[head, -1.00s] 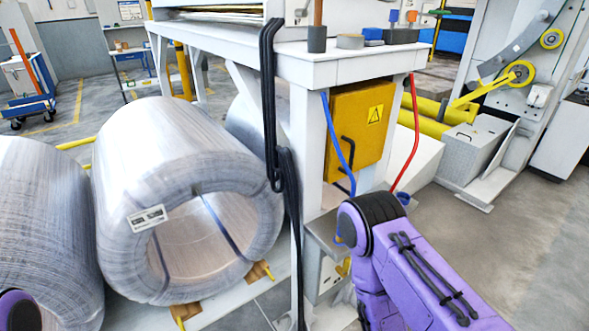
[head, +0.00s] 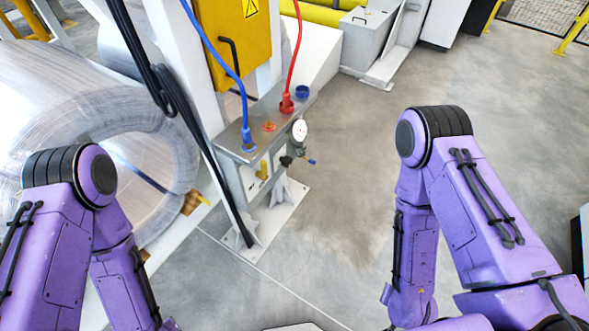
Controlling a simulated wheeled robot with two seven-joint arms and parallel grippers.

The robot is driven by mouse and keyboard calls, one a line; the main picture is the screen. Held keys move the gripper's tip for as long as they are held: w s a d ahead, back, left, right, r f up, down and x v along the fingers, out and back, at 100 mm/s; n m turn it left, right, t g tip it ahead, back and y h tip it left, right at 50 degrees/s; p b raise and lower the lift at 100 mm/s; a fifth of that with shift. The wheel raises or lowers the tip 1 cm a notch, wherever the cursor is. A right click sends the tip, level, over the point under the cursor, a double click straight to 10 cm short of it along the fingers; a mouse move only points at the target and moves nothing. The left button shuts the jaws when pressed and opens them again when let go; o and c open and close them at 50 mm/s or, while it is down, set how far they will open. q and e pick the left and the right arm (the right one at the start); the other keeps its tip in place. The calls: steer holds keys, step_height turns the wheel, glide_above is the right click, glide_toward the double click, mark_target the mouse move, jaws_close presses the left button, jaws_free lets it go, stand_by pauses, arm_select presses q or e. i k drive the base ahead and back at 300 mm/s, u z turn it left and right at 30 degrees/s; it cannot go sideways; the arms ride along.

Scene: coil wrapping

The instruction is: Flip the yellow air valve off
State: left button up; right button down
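The yellow air valve (head: 263,170) is a small yellow handle on the front face of a grey metal panel box (head: 235,160), near the middle of the head view. A round white gauge (head: 299,130) and a small blue-tipped fitting (head: 311,162) sit to its right on the same box. Both of my purple arms are bent, one on each side of the valve and apart from it. Their lower links run down to the bottom edge, and neither gripper shows in the view.
A blue hose (head: 215,50) and a red hose (head: 298,45) plug into the box top. A yellow cabinet (head: 235,40) hangs above. Black cables (head: 165,95) drape down the white post. A wrapped coil (head: 130,110) lies left. Open grey floor (head: 370,130) extends right.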

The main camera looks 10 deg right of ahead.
mark_target(263, 174)
steer(key=z, duration=0.6)
steer(key=k, duration=0.65)
steer(key=z, duration=0.7)
steer(key=i, duration=1.25)
steer(key=u, duration=0.35)
